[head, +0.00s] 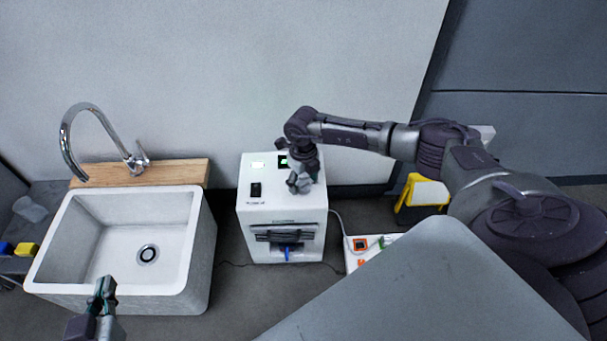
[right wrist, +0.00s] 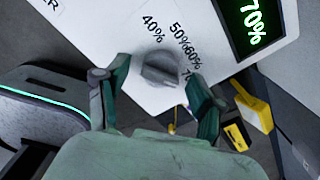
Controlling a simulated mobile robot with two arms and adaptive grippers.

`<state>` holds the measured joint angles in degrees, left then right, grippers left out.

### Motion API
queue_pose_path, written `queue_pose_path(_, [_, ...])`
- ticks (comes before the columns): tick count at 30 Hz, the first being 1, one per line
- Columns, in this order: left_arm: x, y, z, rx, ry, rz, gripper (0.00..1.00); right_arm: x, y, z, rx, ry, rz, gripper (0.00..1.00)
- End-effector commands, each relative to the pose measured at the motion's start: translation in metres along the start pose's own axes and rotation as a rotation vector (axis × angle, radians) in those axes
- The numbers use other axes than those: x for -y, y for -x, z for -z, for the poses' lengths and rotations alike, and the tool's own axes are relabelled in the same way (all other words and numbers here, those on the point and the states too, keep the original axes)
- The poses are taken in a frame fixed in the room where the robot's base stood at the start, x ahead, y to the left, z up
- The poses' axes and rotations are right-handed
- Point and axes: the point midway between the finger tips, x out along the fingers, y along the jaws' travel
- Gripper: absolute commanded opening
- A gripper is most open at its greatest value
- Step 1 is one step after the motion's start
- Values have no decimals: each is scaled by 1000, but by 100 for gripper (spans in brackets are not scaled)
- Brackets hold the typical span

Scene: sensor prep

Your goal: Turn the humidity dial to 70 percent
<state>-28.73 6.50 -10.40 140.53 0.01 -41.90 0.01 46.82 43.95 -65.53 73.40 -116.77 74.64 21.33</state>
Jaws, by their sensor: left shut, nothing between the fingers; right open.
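The humidity dial (right wrist: 161,70) is a round grey knob on the top of a white box (head: 282,222). Around it are printed 40%, 50%, 60% and a partly covered 70% mark. A dark display (right wrist: 255,22) beside it reads 70% in green. My right gripper (right wrist: 157,76) is open, with one finger on each side of the dial; I cannot tell whether they touch it. In the head view my right gripper (head: 300,182) is over the box's top and hides the dial. My left gripper (head: 105,288) is shut and empty, in front of the sink.
A white sink (head: 190,245) with a chrome tap (head: 66,140) stands left of the box. A black switch (head: 256,189) is on the box's top. A yellow-and-black object (head: 408,193) lies to the right. A grey surface (head: 430,285) fills the lower right.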

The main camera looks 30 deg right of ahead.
Motion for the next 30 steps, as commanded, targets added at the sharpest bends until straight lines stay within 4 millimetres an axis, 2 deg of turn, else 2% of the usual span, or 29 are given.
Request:
queue_pose_path(9, [0, 0, 0, 0, 0, 0, 0, 1, 65, -1, 5, -1, 0, 68])
queue_pose_path(15, [0, 0, 0, 0, 0, 0, 0, 1, 98, -1, 3, -2, 0, 68])
queue_pose_path(21, [0, 0, 0, 0, 0, 0, 0, 1, 111, 0, 2, -2, 1, 68])
queue_pose_path(30, [0, 0, 0, 0, 0, 0, 0, 1, 112, 0, 2, -2, 1, 68])
